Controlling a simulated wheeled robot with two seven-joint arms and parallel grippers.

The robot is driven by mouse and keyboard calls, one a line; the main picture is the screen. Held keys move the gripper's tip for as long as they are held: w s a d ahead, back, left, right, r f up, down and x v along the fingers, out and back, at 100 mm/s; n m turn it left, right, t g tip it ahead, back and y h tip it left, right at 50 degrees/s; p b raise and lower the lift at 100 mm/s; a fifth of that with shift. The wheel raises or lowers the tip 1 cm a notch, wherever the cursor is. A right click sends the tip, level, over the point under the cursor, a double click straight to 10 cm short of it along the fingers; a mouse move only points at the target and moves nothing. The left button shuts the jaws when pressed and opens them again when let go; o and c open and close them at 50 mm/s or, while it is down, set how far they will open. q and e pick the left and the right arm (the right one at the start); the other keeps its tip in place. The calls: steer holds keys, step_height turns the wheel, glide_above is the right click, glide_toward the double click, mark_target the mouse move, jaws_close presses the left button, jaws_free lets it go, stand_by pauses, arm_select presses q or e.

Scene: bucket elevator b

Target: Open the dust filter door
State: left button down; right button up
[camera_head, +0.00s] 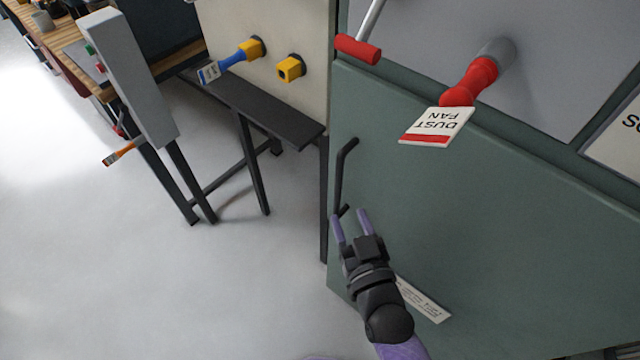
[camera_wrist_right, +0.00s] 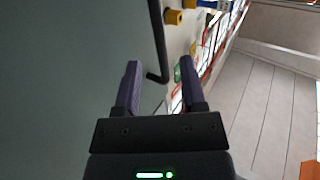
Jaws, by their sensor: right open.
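The dust filter door seems to be the large grey-green panel (camera_head: 480,210), which looks shut. Its dark bar handle (camera_head: 341,170) stands upright near the panel's left edge. My right gripper (camera_head: 349,222) is open at the lower end of the handle, with purple fingers. In the right wrist view the handle (camera_wrist_right: 159,45) comes down from the top and its bent end lies between the two fingertips (camera_wrist_right: 160,75) as seen there. I cannot tell whether the fingers touch it. My left gripper is not in view.
A red handle with a "DUST FAN" tag (camera_head: 437,126) and a red-gripped lever (camera_head: 358,49) are above the panel. A dark bench (camera_head: 255,105) and a grey control post (camera_head: 130,80) stand at left. The floor (camera_head: 200,290) at lower left is clear.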

mark_target(339, 192)
steer(key=b+x, duration=0.1)
steer(key=x, duration=0.6)
steer(key=shift+d+f+b, duration=0.1)
steer(key=shift+f+b, duration=0.1)
steer(key=shift+b, duration=0.1)
steer(key=shift+w, duration=0.3)
jaws_close()
stand_by(0.6)
